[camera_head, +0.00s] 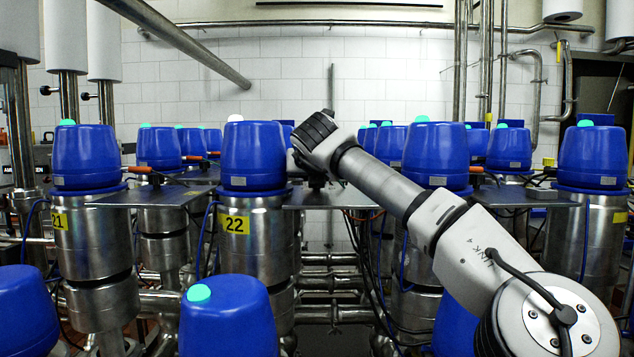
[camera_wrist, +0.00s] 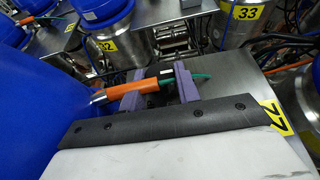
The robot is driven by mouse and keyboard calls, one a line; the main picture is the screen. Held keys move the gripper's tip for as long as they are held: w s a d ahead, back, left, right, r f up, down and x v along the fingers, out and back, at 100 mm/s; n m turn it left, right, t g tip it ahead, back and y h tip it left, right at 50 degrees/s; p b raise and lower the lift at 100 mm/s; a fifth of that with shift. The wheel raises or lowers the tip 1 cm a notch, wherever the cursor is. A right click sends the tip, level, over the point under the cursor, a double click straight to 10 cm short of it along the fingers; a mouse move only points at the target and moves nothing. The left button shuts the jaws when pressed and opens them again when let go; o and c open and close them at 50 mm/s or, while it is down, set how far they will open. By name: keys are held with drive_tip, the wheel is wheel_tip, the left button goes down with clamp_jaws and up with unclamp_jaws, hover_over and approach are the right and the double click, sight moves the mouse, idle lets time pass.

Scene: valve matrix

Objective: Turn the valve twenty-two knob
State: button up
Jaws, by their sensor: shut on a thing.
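Valve twenty-two has a blue cap (camera_head: 253,160) with a white lamp on top, over a steel body with a yellow "22" label (camera_head: 236,225). My gripper (camera_head: 296,166) is at the right side of this cap, where its fingertips are mostly hidden. The knob's metal tip points left toward the blue cap (camera_wrist: 38,105). A green cable leaves on the right. Part of the knob is hidden between the fingers. I cannot tell how far it is turned.
Valve 21 (camera_head: 86,160) stands to the left, and another blue-capped valve (camera_head: 436,157) stands right of my gripper. All their lamps that show are green. Steel plates (camera_head: 338,198) join the valves. A valve cap (camera_head: 228,318) rises in front. Pipes and cables run below.

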idle(0.3)
drive_tip(key=o, duration=1)
drive_tip(key=b+v, duration=0.3)
drive_tip(key=v, duration=1.1)
drive_tip(key=shift+w, duration=0.1)
